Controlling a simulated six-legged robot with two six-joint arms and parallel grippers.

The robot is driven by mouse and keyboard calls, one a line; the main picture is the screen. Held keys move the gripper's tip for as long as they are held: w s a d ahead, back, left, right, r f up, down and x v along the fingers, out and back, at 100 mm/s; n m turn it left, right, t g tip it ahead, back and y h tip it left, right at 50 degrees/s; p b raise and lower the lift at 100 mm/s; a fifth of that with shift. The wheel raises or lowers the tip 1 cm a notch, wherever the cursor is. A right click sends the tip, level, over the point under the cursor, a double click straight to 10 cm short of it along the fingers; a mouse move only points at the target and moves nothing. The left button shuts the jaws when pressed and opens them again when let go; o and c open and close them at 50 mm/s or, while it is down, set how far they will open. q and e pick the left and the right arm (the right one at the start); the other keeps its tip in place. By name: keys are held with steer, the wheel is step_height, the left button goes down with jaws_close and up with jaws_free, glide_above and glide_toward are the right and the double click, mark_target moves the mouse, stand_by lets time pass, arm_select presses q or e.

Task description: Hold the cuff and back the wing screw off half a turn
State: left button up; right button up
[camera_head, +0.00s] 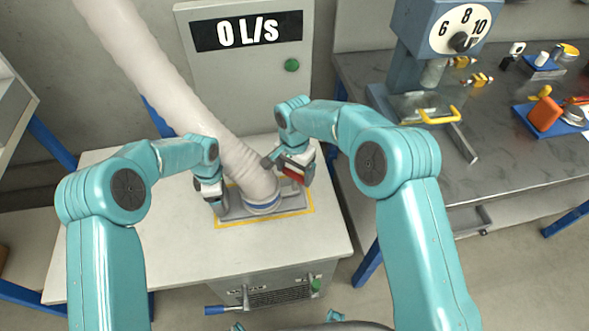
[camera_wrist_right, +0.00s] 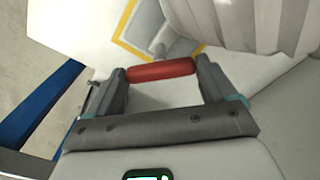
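The pale ribbed hose (camera_head: 150,75) comes down to a cuff with a blue ring (camera_head: 262,205) on a grey plate (camera_head: 292,200) inside a yellow outline. My left gripper (camera_head: 214,197) is at the cuff's left side; its fingertips are partly hidden, so I cannot tell whether it grips. My right gripper (camera_head: 285,165) is right of the hose, above the plate. In the right wrist view, a red bar (camera_wrist_right: 160,70) spans between the fingers of this gripper (camera_wrist_right: 162,75), its ends seeming to touch both. I cannot tell whether the bar is the wing screw.
A grey panel (camera_head: 245,75) reading "0 L/s" with a green button (camera_head: 292,65) stands behind the white table (camera_head: 120,235). On the right, a dark bench (camera_head: 470,110) holds a dial machine (camera_head: 430,40) and small parts. The table's left side is clear.

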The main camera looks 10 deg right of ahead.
steer(key=shift+c, duration=1.2)
steer(key=n, duration=0.9)
steer(key=shift+n, duration=0.3)
steer(key=n, duration=0.4)
steer(key=shift+n, duration=2.5)
